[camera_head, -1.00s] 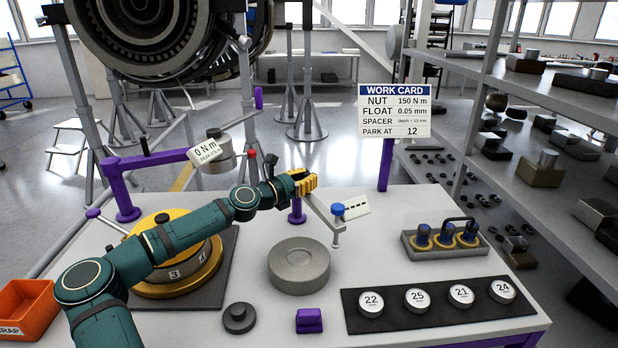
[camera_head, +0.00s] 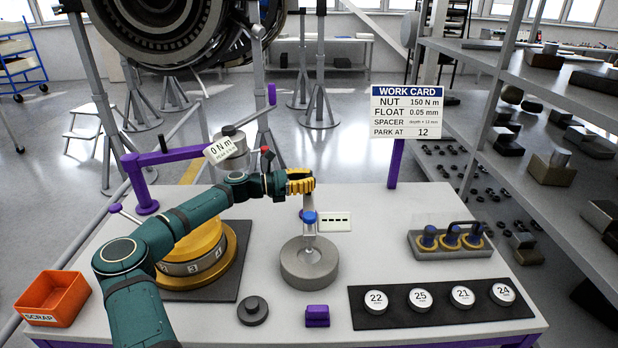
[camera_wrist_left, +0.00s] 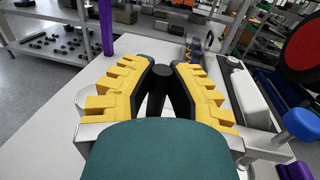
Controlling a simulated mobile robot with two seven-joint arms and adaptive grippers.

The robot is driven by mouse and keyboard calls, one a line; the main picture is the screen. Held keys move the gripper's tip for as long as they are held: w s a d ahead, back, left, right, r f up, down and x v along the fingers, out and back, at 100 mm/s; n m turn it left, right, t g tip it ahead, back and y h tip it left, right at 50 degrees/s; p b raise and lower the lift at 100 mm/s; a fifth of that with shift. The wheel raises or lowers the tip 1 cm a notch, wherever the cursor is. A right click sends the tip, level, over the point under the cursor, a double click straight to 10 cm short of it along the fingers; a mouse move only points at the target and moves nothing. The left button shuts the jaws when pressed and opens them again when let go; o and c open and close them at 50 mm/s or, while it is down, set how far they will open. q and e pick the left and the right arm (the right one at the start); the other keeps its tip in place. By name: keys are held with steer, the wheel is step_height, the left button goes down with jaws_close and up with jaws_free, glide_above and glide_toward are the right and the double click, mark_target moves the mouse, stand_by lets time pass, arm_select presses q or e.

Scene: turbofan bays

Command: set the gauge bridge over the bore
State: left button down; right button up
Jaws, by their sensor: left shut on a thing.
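My left gripper (camera_head: 301,182), with yellow fingers, is shut on the gauge bridge, a grey bar with a blue knob (camera_head: 309,217) and a white readout plate (camera_head: 336,222). In the left wrist view a dark grip (camera_wrist_left: 163,85) stands between the yellow fingers, and the blue knob (camera_wrist_left: 302,124) is at the right. The thick grey ring (camera_head: 309,272) lies on the bench. The bridge's lower end shows in front of the ring's middle, hiding the bore. I cannot tell whether it touches. My right gripper is not in view.
A yellow round fixture (camera_head: 193,262) stands left of the ring under my arm. A purple block (camera_head: 317,317) and a dark puck (camera_head: 252,311) lie in front. A mat with numbered discs (camera_head: 420,299) and a grey tray (camera_head: 448,244) are at right. An orange scrap bin (camera_head: 52,298) is at left.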

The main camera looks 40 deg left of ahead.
arm_select(q)
steer(key=c, duration=0.9)
jaws_free()
steer(key=shift+a, duration=0.15)
steer(key=v, duration=0.7)
steer(key=shift+s, duration=0.15)
steer(key=shift+a, duration=0.1)
steer(key=shift+r, duration=0.1)
